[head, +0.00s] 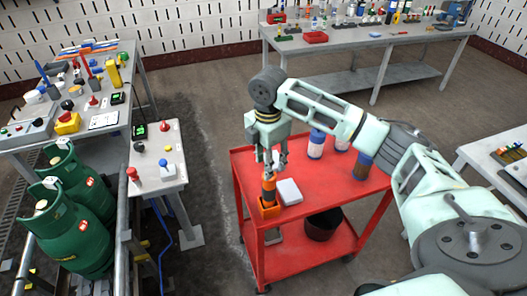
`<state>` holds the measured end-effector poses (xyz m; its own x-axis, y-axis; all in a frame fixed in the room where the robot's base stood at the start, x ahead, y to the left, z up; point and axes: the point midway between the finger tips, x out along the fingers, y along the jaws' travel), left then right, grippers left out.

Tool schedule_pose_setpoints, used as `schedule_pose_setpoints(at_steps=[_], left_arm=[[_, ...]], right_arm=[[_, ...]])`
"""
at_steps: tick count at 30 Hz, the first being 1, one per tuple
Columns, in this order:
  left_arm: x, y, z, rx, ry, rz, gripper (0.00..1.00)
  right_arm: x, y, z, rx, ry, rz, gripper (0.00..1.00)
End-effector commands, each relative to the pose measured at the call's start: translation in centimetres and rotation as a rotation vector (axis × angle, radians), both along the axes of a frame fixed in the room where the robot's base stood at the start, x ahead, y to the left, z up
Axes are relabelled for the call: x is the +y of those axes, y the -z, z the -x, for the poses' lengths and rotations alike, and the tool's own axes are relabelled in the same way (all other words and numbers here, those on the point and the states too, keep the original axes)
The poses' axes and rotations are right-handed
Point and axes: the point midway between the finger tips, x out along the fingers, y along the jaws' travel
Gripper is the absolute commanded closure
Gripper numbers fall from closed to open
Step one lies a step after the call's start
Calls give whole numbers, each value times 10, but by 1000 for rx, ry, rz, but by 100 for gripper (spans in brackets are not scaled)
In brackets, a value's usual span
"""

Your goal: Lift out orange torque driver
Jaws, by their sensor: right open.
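The orange torque driver (268,186) stands upright in a small orange holder (268,209) at the near left corner of the red cart's top (300,215). Its lower part is hidden inside the holder. My right gripper (272,169) points down directly over the driver, with its fingers open at the driver's upper end. I cannot tell whether the fingers touch it. My left gripper is not in view.
A white box (289,191) lies just right of the holder. Several bottles, including a blue and white one (316,145), stand farther back on the cart. A dark bucket (322,225) sits on the lower shelf. Green gas cylinders (65,230) stand at left.

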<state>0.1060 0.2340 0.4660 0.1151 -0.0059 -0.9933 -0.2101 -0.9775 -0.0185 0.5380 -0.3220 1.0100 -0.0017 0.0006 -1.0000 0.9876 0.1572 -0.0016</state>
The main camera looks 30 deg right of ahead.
Motion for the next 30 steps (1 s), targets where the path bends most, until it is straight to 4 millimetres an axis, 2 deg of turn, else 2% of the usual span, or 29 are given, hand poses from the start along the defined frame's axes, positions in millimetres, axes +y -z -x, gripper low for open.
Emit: schedule_pose_setpoints(at_steps=[1,3,7,11,15,20,29,30], left_arm=[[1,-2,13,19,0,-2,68],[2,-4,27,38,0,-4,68],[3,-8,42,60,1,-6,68],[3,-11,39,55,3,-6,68],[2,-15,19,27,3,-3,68],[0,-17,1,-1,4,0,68],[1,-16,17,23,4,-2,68],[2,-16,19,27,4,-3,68]], right_arm=[[0,9,2,5,0,1,59],[0,22,1,5,2,1,59],[0,48,1,4,2,2,59],[0,70,1,3,1,1,59],[0,88,1,2,2,0,59],[0,98,1,0,0,1,59],[0,101,0,-1,0,2,59],[0,101,0,-1,0,2,62]])
